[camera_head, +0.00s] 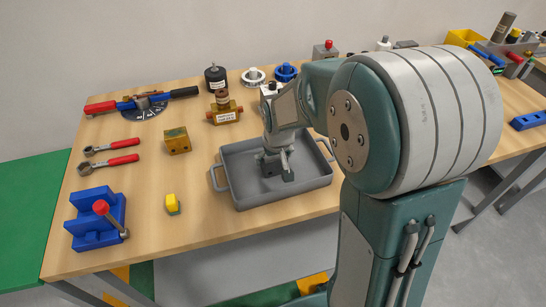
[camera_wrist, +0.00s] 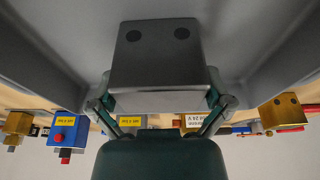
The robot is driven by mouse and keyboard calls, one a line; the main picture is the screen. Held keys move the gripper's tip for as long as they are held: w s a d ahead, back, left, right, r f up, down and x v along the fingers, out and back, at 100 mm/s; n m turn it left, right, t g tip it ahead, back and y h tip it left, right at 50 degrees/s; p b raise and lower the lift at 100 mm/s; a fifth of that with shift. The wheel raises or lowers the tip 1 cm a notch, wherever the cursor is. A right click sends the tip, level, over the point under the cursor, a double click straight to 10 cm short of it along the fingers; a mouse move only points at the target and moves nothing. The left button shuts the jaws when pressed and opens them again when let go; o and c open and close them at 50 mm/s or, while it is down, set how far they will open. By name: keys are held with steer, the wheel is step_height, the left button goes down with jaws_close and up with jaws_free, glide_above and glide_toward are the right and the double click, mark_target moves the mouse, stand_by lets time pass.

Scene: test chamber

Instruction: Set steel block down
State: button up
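The steel block (camera_wrist: 160,70) is a dark grey block with two round holes, large in the middle of the wrist view. My gripper (camera_wrist: 162,100) has one finger on each side of it, and both fingers look pressed against its sides. In the head view, my gripper (camera_head: 277,171) points down inside the grey two-handled tray (camera_head: 240,196). There, the block is hard to tell apart from the dark fingertips. Whether its underside touches the tray floor cannot be made out.
Wooden table (camera_head: 205,215) is bare near the tray's left side.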

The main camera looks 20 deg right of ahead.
steer(key=shift+r, duration=0.1)
steer(key=v, duration=1.1)
steer(key=s+r+t, duration=0.1)
steer(key=s+r, duration=0.1)
steer(key=s, duration=0.7)
steer(key=s+r+t, duration=0.1)
steer(key=s+r, duration=0.2)
steer(key=s, duration=0.6)
steer(key=shift+s+m+t, duration=0.25)
steer(key=shift+m+t, duration=0.05)
steer(key=shift+a, duration=0.1)
